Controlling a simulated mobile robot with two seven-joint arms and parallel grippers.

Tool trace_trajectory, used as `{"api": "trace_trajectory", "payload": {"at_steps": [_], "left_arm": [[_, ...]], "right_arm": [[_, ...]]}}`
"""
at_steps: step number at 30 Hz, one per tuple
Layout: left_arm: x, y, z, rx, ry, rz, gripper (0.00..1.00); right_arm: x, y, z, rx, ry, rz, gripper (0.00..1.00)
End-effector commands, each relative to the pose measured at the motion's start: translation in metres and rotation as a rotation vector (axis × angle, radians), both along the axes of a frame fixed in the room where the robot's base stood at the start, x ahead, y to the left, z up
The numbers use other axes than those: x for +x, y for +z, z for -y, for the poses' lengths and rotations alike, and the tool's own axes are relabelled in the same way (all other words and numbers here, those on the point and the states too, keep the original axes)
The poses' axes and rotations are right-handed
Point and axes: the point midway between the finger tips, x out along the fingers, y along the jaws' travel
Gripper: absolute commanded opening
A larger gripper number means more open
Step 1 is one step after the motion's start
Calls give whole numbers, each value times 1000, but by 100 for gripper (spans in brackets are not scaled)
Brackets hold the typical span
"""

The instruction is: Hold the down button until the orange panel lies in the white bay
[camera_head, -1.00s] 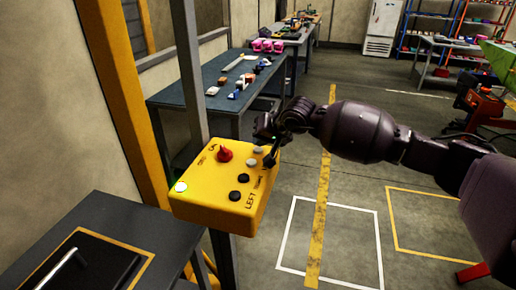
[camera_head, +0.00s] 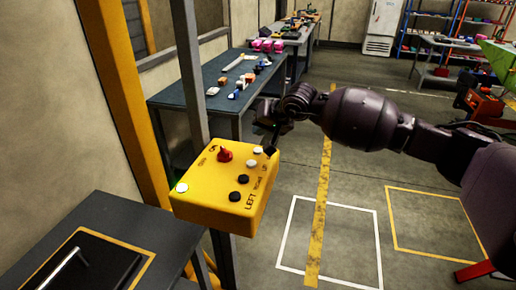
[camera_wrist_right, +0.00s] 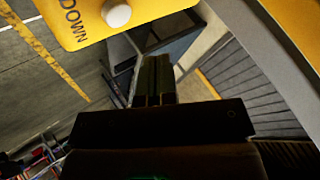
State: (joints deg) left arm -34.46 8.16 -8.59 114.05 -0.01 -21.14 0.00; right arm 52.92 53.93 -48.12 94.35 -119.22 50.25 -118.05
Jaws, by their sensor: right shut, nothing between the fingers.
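In the right wrist view a white button (camera_wrist_right: 117,13) sits beside the word DOWN on the box (camera_wrist_right: 85,12). My right gripper (camera_head: 272,148) is shut and empty at the box's far right corner. In the right wrist view its fingertips (camera_wrist_right: 153,60) are apart from that button, past the box's edge. The white-outlined bay (camera_head: 283,265) on the floor shows no panel in it. I do not see the orange panel. My left gripper is out of view.
A grey post (camera_head: 190,60) and a yellow post (camera_head: 122,90) stand behind the box. A dark table (camera_head: 75,225) is at front left. A workbench (camera_head: 180,93) with small parts runs behind. A yellow-outlined bay (camera_head: 400,250) lies right of the white one, partly behind my right arm.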

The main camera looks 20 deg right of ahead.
Motion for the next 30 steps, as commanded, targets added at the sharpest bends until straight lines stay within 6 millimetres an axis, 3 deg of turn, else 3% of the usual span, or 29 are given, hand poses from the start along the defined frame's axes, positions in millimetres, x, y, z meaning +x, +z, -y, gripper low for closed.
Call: {"api": "trace_trajectory", "payload": {"at_steps": [9,26,30], "left_arm": [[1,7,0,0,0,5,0],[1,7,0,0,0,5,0],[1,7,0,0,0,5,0]], "right_arm": [[0,22,0,0,1,-1,0],[0,21,0,1,0,-1,0],[-9,12,-15,93,2,-30,0]]}}
